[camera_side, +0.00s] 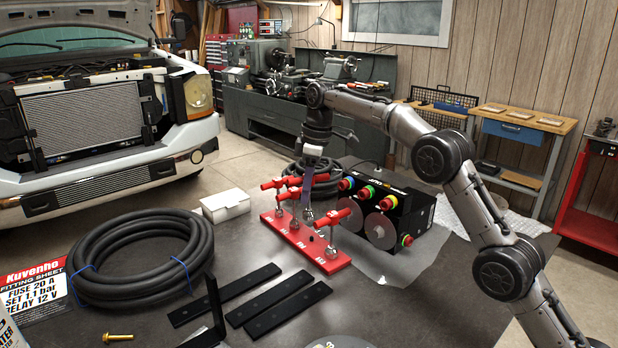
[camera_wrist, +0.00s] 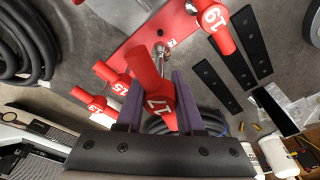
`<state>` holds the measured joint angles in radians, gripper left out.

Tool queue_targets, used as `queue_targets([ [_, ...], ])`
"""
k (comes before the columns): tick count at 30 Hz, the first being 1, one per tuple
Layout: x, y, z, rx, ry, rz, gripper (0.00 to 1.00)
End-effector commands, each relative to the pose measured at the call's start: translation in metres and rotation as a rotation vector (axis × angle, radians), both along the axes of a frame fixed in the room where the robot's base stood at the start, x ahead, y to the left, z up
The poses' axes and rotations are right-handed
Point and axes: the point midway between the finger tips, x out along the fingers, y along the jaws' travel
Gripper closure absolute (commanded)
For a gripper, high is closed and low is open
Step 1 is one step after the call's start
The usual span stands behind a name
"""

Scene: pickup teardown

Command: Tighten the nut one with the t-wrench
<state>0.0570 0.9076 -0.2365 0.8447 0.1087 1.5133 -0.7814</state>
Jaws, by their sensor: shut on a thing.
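Several red-handled T-wrenches stand at a red rack (camera_side: 291,238) on the dark table; the rack also shows in the wrist view (camera_wrist: 137,43). My gripper (camera_side: 308,207) is over the rack. In the wrist view, my gripper's purple fingers (camera_wrist: 156,98) are shut on the red handle of T-wrench 17 (camera_wrist: 153,88). Its metal shaft points down toward the rack; I cannot tell whether it has left its slot. T-wrench 19 (camera_wrist: 216,27), T-wrench 15 (camera_wrist: 111,76) and T-wrench 13 (camera_wrist: 88,98) are beside it. I cannot identify nut one in either view.
A black box with coloured knobs (camera_side: 392,205) stands right behind the rack. A black hose coil (camera_side: 128,258), a white box (camera_side: 226,205), flat black bars (camera_side: 288,310) and a brass bolt (camera_side: 118,337) lie on the table. The truck (camera_side: 90,110) is at left.

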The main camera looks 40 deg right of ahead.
Motion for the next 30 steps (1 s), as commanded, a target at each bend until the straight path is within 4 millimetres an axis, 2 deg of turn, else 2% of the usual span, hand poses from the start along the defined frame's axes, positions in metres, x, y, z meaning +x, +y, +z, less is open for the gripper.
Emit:
queue_targets([
  [8, -0.047, 0.082, -0.013, 0.003, 0.018, 0.125, 1.0],
  [14, -0.107, 0.147, -0.017, 0.0, 0.026, 0.251, 1.0],
  [18, -0.157, 0.184, -0.019, -0.003, 0.029, 0.346, 1.0],
  [24, -0.236, 0.224, -0.02, -0.007, 0.033, 0.491, 1.0],
  [27, -0.271, 0.237, -0.018, -0.01, 0.035, 0.559, 1.0],
  [30, -0.299, 0.246, -0.014, -0.01, 0.032, 0.618, 1.0],
])
